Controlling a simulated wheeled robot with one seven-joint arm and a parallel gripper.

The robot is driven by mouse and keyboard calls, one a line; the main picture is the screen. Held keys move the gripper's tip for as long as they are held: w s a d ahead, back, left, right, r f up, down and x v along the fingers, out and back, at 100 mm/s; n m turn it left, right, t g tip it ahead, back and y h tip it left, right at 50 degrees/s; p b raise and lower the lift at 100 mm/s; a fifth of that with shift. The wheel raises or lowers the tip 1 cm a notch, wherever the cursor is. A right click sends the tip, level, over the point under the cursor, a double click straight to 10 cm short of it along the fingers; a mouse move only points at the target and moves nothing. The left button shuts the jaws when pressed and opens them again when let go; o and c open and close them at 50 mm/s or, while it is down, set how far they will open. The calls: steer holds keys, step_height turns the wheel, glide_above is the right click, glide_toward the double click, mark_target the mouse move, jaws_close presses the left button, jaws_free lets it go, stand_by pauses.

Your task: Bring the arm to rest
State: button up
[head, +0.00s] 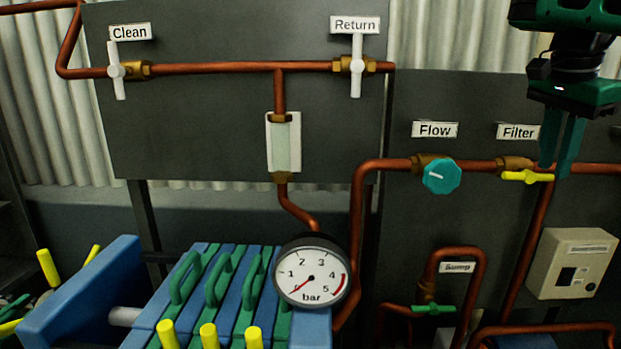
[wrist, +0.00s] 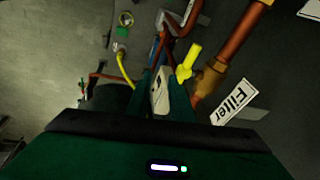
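My gripper (head: 560,168) hangs down at the upper right of the head view, in front of the panel near the Filter valve. Its two green fingers are apart, with nothing held between them. In the wrist view my gripper (wrist: 164,88) also shows a gap between the fingers, with a pale box seen through it. The yellow Filter handle (head: 525,177) lies level, its right end close to the fingers. In the wrist view this yellow handle (wrist: 189,62) shows beside the right finger. I cannot tell whether they touch.
The Filter label (head: 518,132) and copper pipe (head: 480,166) are close to my gripper. The teal Flow knob (head: 441,176) is to the left. A beige box (head: 572,263) is below right. A pressure gauge (head: 311,270) stands by the blue and green plates (head: 215,290).

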steer(key=s+f+n+g+y, duration=0.1)
steer(key=s+f+n, duration=0.3)
steer(key=s+f, duration=0.5)
steer(key=s+f+n+g, duration=0.1)
steer(key=s+f+n, duration=0.3)
steer(key=s+f, duration=0.5)
steer(key=s+a+f+n+y, duration=0.1)
steer(key=s+a+f, duration=0.1)
steer(key=f, duration=0.3)
steer(key=s+a+f+n, duration=0.1)
steer(key=s+a+f, duration=0.1)
steer(key=f, duration=0.3)
steer(key=shift+a+f+n+y, duration=0.3)
steer(key=shift+a+n+y, duration=0.1)
steer(key=shift+a, duration=0.3)
steer(key=shift+w+f, duration=0.2)
steer(key=shift+w, duration=0.45)
